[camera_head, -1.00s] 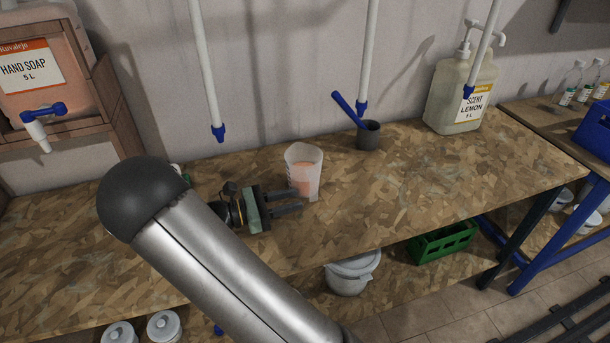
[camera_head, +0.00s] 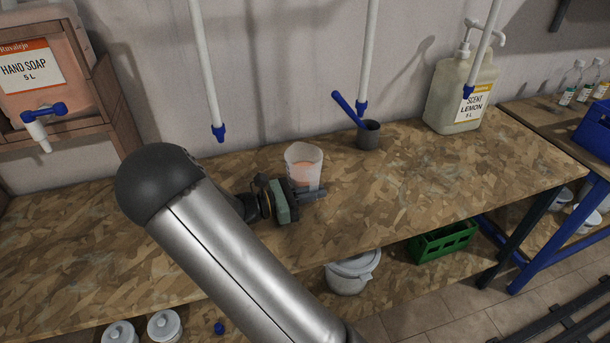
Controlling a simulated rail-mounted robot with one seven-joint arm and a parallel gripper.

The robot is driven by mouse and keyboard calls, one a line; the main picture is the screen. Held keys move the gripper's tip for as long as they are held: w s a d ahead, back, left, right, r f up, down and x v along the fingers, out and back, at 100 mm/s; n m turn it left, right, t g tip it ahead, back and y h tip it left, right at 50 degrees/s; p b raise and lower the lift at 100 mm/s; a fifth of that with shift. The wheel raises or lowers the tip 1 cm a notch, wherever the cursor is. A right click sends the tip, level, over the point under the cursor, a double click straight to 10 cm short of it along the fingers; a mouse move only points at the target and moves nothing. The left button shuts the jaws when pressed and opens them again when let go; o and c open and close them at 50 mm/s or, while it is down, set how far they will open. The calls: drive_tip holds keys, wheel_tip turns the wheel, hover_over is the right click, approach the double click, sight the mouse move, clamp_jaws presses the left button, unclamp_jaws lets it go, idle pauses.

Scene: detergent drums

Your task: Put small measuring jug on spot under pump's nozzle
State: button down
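My gripper (camera_head: 308,190) is low at the jug, coming from the left. One dark finger crosses in front of the jug's base; the other finger is hidden, so I cannot tell whether they are closed on the jug. The pump bottle (camera_head: 458,100), labelled Scent Lemon, stands at the right back of the worktop. Its white pump nozzle (camera_head: 501,40) points right. I cannot make out a marked spot under it.
White pipes with blue tips hang above the worktop (camera_head: 420,185). A hand soap drum (camera_head: 38,75) with a blue tap sits in a wooden holder at left. The right front of the worktop is clear.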

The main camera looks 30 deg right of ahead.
drive_tip(key=shift+r, duration=0.15)
idle(0.3)
drive_tip(key=shift+r, duration=1.05)
drive_tip(key=shift+s+a+r+p, duration=1.1)
drive_tip(key=shift+s+a+r, duration=0.9)
drive_tip(key=shift+s+r, duration=4)
drive_tip(key=w+a+n+t+y+p, duration=0.2)
drive_tip(key=w+n+t+y+p, duration=0.1)
drive_tip(key=w+n+t, duration=0.8)
drive_tip(key=w+a+f+n+t+y+p, duration=0.2)
drive_tip(key=w+a+f+n+t+y, duration=0.3)
drive_tip(key=w+a+t+y, duration=0.3)
drive_tip(key=shift+w+f+t+y, duration=0.4)
drive_tip(key=shift+w+f+y, duration=0.15)
drive_tip(key=shift+f+y, duration=0.25)
drive_tip(key=shift+a+r, duration=0.1)
